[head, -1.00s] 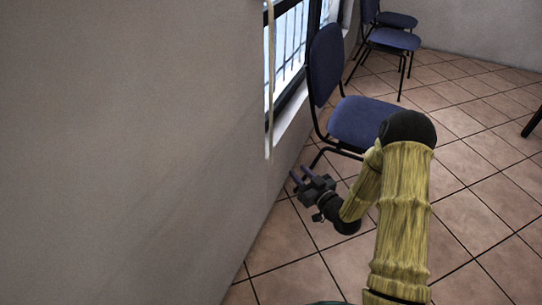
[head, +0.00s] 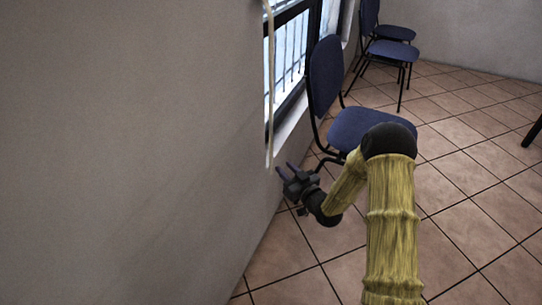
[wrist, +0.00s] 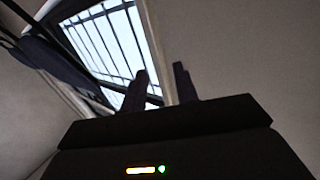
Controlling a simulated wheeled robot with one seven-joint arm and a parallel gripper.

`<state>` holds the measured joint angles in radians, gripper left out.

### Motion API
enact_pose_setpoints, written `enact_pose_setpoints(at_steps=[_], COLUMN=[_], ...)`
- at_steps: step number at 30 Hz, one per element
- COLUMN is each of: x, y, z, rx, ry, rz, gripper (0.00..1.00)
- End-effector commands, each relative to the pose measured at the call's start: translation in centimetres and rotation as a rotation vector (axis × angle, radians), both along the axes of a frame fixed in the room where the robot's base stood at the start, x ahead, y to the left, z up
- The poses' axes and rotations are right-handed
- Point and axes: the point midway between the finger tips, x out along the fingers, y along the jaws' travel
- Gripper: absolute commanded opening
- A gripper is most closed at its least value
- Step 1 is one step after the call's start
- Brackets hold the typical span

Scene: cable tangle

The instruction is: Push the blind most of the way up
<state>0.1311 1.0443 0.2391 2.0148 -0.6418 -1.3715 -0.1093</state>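The blind (head: 268,100) shows in the head view as a thin cream strip, seen nearly edge-on, hanging in front of the window (head: 290,50).
A blue chair (head: 362,130) stands by the wall, close beyond my gripper. More blue chairs (head: 396,50) are farther back. A dark leg (head: 533,130) shows at the right edge. The tiled floor on the right is mostly clear.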

Motion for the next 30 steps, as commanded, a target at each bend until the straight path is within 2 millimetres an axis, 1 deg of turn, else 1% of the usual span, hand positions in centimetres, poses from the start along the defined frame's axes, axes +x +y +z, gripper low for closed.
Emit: enact_pose_setpoints(at_steps=[1,9,15,19,28,30], x=[0.7,4.6,6.9,7.6,7.8,7.8], y=[0.7,3.4,5.1,5.7,5.8,5.7], z=[-0.1,-0.2,-0.1,0.0,0.0,0.0], rx=[0.001,0.0,0.001,0.001,0.001,0.001], ry=[-0.003,-0.002,-0.002,-0.001,0.001,0.001], rz=[0.002,0.002,0.001,0.001,0.0,0.0], gripper=[0.3,0.3,0.3,0.3,0.3,0.16])
